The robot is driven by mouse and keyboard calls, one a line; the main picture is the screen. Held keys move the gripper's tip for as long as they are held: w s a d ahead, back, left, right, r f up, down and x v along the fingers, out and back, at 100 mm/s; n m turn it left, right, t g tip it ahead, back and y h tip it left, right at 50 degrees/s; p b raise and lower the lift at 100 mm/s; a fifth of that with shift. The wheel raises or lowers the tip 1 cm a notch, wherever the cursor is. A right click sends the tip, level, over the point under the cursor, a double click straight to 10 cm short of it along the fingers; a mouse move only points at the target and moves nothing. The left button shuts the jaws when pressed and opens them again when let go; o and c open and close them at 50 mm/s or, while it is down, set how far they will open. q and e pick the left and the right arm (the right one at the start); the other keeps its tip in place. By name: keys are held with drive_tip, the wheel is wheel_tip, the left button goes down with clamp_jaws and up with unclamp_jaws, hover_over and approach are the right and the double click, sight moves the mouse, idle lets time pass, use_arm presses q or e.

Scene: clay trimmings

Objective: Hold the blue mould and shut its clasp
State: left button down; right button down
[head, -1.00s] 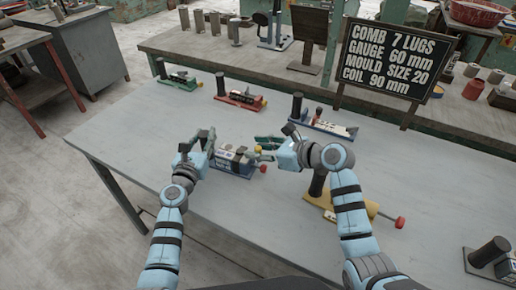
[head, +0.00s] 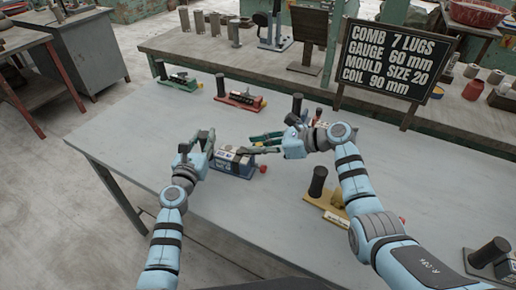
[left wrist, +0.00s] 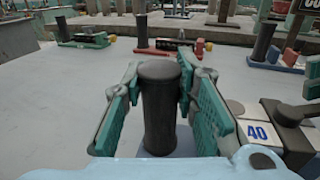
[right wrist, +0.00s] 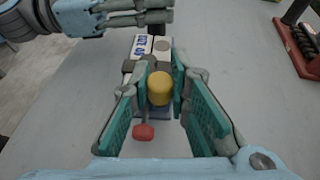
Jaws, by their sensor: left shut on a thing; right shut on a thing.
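The held blue mould (head: 232,168) lies on the grey table, with a pale block marked 40 (left wrist: 256,132). My left gripper (head: 203,148) is shut on its upright black post (left wrist: 158,108), at the mould's left end in the head view. My right gripper (head: 262,144) is at the right end. In the right wrist view its fingers close around a yellow knob (right wrist: 159,88). A red ball on a thin rod (right wrist: 144,132) sticks out below that knob. I cannot tell whether the clasp is shut; the fingers partly hide that end.
A second blue mould (left wrist: 278,62) stands behind, partly hidden by my right arm in the head view. A green mould (head: 178,80), a red mould (head: 240,101) and a yellow mould (head: 328,202) share the table. A sign (head: 397,58) stands at the back. The table's left front is clear.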

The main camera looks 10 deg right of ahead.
drive_tip(key=shift+w+n+g+y, duration=0.3)
drive_tip(key=shift+w+n+g, duration=0.15)
drive_tip(key=shift+n+g, duration=0.25)
drive_tip(key=shift+n, duration=0.3)
drive_tip(key=shift+g, duration=0.3)
drive_tip(key=c, duration=1.5)
unclamp_jaws()
drive_tip(key=shift+d, duration=0.1)
drive_tip(key=v, duration=1.2)
drive_tip(key=shift+f, duration=0.2)
drive_tip(key=shift+f, duration=0.1)
